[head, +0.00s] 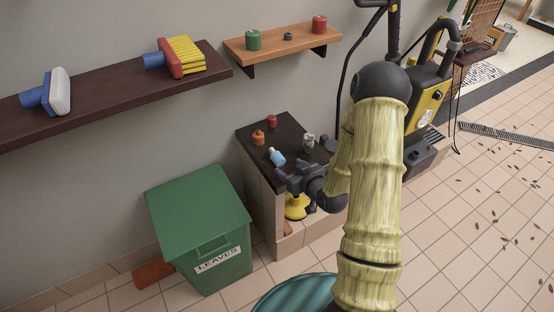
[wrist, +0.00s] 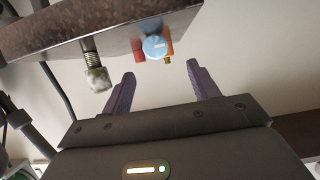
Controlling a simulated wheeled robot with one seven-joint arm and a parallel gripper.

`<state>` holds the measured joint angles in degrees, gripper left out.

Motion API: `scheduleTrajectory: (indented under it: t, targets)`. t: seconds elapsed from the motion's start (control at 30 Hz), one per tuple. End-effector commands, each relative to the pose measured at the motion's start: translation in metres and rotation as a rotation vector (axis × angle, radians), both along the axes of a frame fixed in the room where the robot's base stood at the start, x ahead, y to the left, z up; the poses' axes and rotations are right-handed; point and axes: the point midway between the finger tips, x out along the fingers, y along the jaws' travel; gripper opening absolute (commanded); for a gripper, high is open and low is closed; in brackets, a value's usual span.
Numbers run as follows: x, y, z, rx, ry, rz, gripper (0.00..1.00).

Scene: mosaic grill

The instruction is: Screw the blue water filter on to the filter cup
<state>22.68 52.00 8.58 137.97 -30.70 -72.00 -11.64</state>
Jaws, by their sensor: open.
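The blue filter (head: 277,157) lies or leans near the front of a dark countertop in the head view; it looks light blue with a pale end. In the wrist view its round blue end (wrist: 155,46) faces me, just beyond and between my fingertips. A grey-white cylinder (head: 308,140), possibly the filter cup, stands to its right on the counter; it also shows in the wrist view (wrist: 97,72), left of the blue end. My gripper (head: 288,172) is at the counter's front edge, close to the blue filter. Its purple fingers (wrist: 160,80) are apart with nothing between them.
An orange piece (head: 258,137) and a red piece (head: 272,120) stand behind on the countertop (head: 290,127). A yellow object (head: 296,206) sits below the counter. A green leaves bin (head: 200,220) stands left. A yellow-black machine (head: 425,105) is at right.

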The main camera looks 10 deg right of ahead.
Motion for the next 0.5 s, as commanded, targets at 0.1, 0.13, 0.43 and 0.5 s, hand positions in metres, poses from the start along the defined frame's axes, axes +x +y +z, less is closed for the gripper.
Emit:
scheduleTrajectory:
  t: [0.1,0.13,0.43,0.5]
  targets:
    - [0.019,0.007,-0.009,0.000,-0.002,0.001,0.60]
    - [0.024,0.009,-0.011,0.000,0.000,0.002,0.60]
    - [0.049,0.017,-0.022,0.000,0.001,0.002,0.60]
    - [0.049,0.017,-0.021,0.000,0.001,0.001,0.60]
